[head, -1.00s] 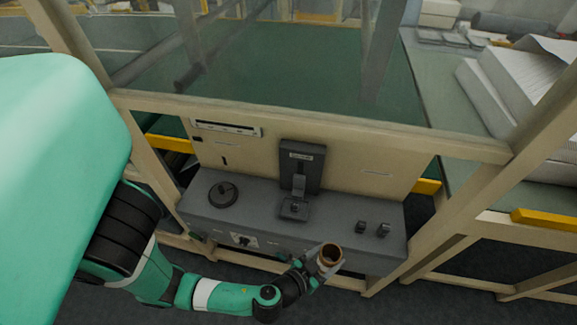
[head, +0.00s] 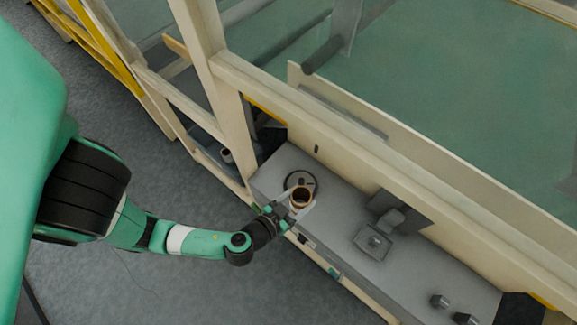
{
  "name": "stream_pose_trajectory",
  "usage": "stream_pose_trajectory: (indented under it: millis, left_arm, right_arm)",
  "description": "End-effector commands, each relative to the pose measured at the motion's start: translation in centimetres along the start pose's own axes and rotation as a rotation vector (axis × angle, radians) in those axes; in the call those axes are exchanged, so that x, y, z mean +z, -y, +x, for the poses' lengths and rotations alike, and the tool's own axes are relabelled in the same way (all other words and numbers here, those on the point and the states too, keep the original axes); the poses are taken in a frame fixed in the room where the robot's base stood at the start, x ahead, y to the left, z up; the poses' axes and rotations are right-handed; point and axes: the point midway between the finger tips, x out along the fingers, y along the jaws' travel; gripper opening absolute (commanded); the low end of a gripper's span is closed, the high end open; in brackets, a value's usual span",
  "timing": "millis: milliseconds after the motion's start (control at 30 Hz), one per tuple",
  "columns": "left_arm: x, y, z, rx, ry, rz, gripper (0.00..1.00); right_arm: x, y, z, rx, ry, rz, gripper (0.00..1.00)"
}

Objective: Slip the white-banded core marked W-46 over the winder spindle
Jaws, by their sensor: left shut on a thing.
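The core (head: 300,200) is a short brown tube with an open top; no W-46 marking can be read. My left gripper (head: 287,211) is shut on it and holds it upright, with its open end facing me. The winder spindle's round dark base disc (head: 300,180) lies on the left end of the grey bench. The core overlaps the near edge of the disc in the head view and hides part of it. I cannot tell the gap in height between the core and the spindle. My right gripper is not in view.
The grey bench (head: 340,205) carries a dark bracket device (head: 374,240) right of the disc and two small dark knobs (head: 440,301) further right. A cream frame post (head: 222,85) rises to the left.

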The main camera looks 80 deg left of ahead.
Motion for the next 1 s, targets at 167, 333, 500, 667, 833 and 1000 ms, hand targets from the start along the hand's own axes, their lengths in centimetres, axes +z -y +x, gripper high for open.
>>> stream_pose_trajectory:
  millis: [167, 333, 500, 667, 833, 1000]
  left_arm:
    - [0.5, 0.1, 0.5, -0.003, 0.002, -0.004, 0.14]
    - [1.6, 1.0, 2.0, -0.011, 0.004, -0.012, 0.14]
    - [0.9, 2.5, 3.3, -0.011, 0.002, -0.006, 0.14]
    - [0.6, 4.5, 5.9, -0.011, 0.002, -0.006, 0.14]
    - [2.1, 6.7, 9.6, -0.009, 0.001, -0.005, 0.14]
    - [4.0, 8.1, 12.3, -0.005, -0.001, -0.004, 0.14]
  right_arm:
    - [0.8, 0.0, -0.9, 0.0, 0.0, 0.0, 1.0]
    - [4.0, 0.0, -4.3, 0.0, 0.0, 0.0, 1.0]
    - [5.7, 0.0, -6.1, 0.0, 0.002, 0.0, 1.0]
    - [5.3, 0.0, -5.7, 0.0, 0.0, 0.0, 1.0]
    - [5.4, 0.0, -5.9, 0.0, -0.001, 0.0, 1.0]
    - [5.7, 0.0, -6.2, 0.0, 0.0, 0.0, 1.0]
